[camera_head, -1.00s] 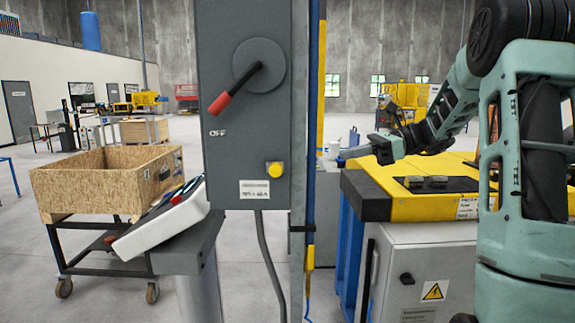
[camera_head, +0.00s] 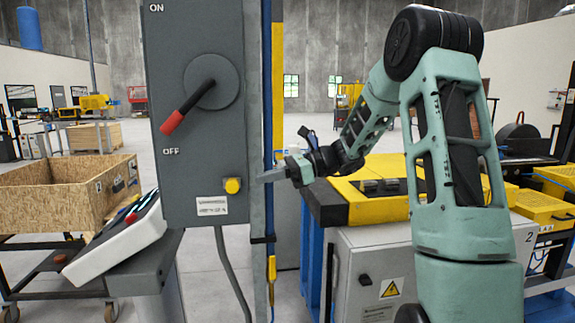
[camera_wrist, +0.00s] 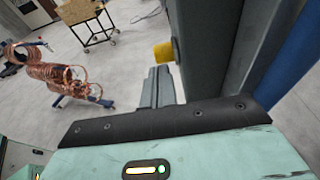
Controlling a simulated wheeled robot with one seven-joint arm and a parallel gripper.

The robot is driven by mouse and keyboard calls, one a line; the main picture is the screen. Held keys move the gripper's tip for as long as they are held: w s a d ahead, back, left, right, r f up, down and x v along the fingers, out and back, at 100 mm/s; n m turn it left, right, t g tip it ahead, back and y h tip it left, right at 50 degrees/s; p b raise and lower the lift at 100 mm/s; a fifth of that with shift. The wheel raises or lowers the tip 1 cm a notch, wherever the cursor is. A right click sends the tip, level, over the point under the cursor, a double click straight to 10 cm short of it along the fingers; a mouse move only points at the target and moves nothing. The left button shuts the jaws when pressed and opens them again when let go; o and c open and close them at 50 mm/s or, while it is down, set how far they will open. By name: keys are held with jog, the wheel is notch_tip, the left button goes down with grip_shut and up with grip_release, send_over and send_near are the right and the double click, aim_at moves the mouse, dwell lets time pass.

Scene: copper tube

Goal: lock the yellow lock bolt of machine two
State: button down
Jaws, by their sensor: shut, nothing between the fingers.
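The yellow lock bolt (camera_head: 232,185) sticks out of the lower right front of a grey switch box (camera_head: 185,120). The box's red-tipped black lever (camera_head: 188,108) points down-left towards OFF. My gripper (camera_head: 262,178) is shut and empty, just right of the bolt, with its fingertips pointing left at the box's post. In the wrist view, the shut fingers (camera_wrist: 158,86) point up the picture, and the yellow bolt (camera_wrist: 163,52) shows just beyond their tips. A small gap seems to lie between them; contact cannot be told. The bolt's far side is hidden.
A grey post (camera_head: 253,110) stands along the box's right edge. A sloped control panel (camera_head: 115,240) and a wooden crate (camera_head: 70,195) are at left. A yellow-topped machine (camera_head: 375,205) stands behind my arm. Copper coils (camera_wrist: 65,75) show in the wrist view.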

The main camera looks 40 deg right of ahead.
aim_at(236, 182)
jog(key=shift+p+x, duration=0.65)
jog(key=shift+x, duration=1.25)
jog(key=shift+r+x, duration=0.2)
jog(key=shift+x, duration=0.75)
jog(key=shift+r+x, duration=0.25)
jog(key=shift+x, duration=0.7)
jog(key=shift+w+a, duration=0.1)
jog(key=shift+a, duration=0.05)
